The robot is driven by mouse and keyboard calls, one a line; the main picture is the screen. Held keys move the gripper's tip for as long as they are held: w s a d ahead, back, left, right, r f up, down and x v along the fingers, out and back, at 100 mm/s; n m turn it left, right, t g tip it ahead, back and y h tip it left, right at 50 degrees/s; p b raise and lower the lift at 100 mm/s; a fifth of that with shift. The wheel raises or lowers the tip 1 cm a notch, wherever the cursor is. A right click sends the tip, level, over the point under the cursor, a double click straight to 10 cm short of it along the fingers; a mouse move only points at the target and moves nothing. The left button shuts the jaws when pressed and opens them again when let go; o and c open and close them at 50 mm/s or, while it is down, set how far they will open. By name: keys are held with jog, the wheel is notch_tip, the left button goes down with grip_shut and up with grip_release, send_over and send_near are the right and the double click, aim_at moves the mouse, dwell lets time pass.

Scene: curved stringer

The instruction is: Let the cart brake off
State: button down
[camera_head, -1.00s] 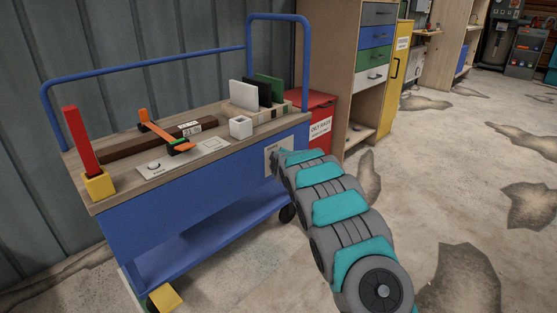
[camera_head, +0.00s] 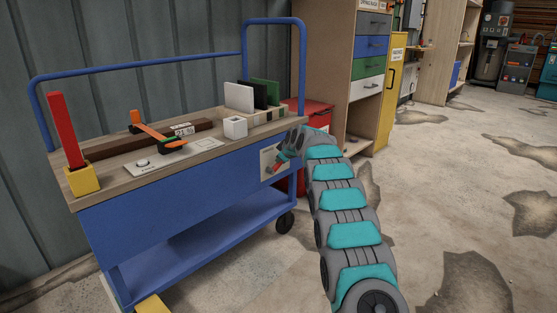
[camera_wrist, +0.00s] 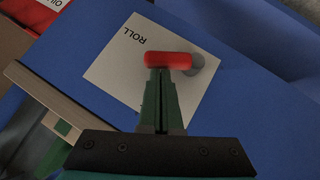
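The blue cart (camera_head: 150,225) stands at left with a wooden top. On its right-hand side panel is a pale plate (camera_head: 267,156), marked "ROLL" in the wrist view (camera_wrist: 112,72). A red lever (camera_wrist: 168,60) with a grey round pivot (camera_wrist: 196,65) sits on this plate and lies across the wrist picture. My gripper (camera_wrist: 161,74) has its two green fingers together, with only a thin dark line between them. Their tips meet the lower edge of the red lever; whether they touch it I cannot tell. In the head view, my gripper (camera_head: 286,160) is beside the plate.
The cart top bears a red post in a yellow block (camera_head: 82,179), an orange clamp (camera_head: 152,130), a white cube (camera_head: 235,127) and upright panels (camera_head: 253,95). A red bin (camera_head: 318,112) and a drawer cabinet (camera_head: 335,60) stand behind.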

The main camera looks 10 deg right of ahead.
jog(key=d+y+p, duration=0.1)
jog(key=p, duration=0.2)
jog(key=w+d+f+m+g+p, duration=0.1)
jog(key=p, duration=0.2)
jog(key=shift+w+f+g+y+p, duration=0.1)
jog(key=shift+g+y+p, duration=0.2)
jog(key=shift+y+p, duration=0.1)
jog(key=shift+f, duration=0.1)
jog(key=shift+w+d+f+p, duration=0.1)
jog(key=shift+f+p, duration=0.15)
jog(key=shift+p, duration=0.1)
